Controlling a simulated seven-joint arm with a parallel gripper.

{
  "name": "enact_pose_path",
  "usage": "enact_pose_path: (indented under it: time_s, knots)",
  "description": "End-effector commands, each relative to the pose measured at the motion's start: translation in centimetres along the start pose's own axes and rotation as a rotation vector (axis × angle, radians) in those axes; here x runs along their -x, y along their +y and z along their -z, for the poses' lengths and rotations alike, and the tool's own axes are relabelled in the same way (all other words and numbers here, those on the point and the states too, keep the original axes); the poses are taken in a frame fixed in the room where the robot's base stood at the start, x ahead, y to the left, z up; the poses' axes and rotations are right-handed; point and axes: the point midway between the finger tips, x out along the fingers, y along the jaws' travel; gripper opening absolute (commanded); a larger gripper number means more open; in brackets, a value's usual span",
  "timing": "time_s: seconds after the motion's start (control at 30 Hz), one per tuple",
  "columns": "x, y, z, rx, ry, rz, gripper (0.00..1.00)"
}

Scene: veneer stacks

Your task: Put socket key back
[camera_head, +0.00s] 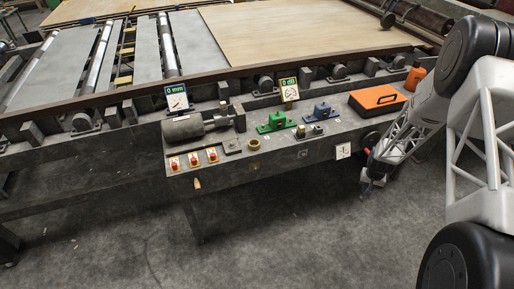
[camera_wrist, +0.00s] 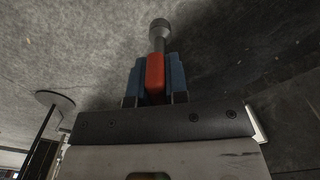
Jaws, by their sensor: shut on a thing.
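My gripper (camera_wrist: 156,66) is shut on the socket key in the wrist view, its two blue fingers on either side of the red handle (camera_wrist: 155,74). The key's grey metal socket (camera_wrist: 159,30) sticks out past the fingertips. In the head view my gripper (camera_head: 373,178) is small, at the front right of the bench (camera_head: 260,165), in front of its face and near a white plate with a symbol (camera_head: 343,151). A small red part shows there, but the key is hard to make out. I cannot identify a holder for the key.
On the bench are an orange case (camera_head: 377,99), an orange bottle (camera_head: 415,76), a green block (camera_head: 276,121), a blue block (camera_head: 321,111), a dark cylinder (camera_head: 184,128) and red buttons (camera_head: 194,160). Two small displays (camera_head: 177,98) (camera_head: 289,89) stand behind. The floor in front is clear.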

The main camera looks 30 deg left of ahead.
Motion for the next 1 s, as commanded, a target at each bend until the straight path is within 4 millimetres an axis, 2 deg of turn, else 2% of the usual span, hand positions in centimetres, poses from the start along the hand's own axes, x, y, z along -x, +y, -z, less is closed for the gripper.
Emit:
enact_pose_path:
  time_s: [0.1,0.47,0.77,1.0]
  knots:
    - [1.7,-3.3,0.1,0.048,0.001,0.000,0.00]
    - [6.7,-12.9,-0.9,0.189,0.002,0.000,0.00]
    - [10.8,-20.5,-2.9,0.307,0.001,0.000,0.00]
    - [13.9,-26.5,-5.2,0.401,0.001,0.000,0.00]
